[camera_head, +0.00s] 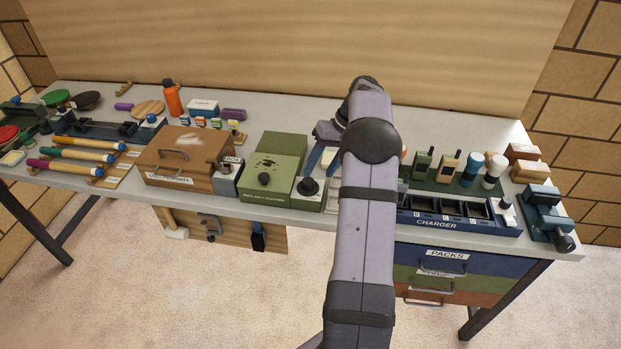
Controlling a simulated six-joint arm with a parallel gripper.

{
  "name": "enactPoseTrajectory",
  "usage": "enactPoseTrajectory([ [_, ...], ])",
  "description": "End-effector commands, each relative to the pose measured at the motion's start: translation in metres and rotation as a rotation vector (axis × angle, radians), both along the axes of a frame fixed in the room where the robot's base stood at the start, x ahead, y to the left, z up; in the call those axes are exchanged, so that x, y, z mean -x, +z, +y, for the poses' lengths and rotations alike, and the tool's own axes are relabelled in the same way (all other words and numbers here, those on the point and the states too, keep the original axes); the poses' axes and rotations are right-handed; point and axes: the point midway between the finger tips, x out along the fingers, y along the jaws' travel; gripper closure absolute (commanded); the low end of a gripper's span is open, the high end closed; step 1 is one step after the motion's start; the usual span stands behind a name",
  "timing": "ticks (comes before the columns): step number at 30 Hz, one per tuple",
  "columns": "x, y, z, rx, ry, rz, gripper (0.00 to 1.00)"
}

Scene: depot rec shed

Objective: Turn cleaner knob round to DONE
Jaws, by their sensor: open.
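A green box-shaped unit (262,194) stands at the middle of the bench, with pale lettering too small to read along its front. A small black knob (264,179) is on its top. A larger round black knob (308,187) is on the lower green part at its right. I cannot tell which one is the cleaner knob, and no DONE mark is legible.
A brown wooden box (185,157) stands left of the green unit. Paddles, coloured handles and an orange bottle (172,99) are at left. Drawers (443,266) hang below the bench.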

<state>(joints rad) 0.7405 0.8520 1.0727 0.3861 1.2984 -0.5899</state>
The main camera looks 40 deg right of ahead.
Motion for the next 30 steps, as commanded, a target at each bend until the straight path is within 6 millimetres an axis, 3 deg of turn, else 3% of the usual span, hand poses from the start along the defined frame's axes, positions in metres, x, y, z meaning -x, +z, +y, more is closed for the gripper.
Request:
enactPoseTrajectory([
  [9,-0.016,0.002,-0.007,0.184,0.612,-0.259,0.53],
  [15,-0.017,0.002,-0.009,0.258,0.868,-0.338,0.53],
  [21,-0.017,0.002,-0.009,0.282,0.964,-0.366,0.53],
  [30,-0.020,-0.007,-0.006,0.278,0.970,-0.367,0.53],
])
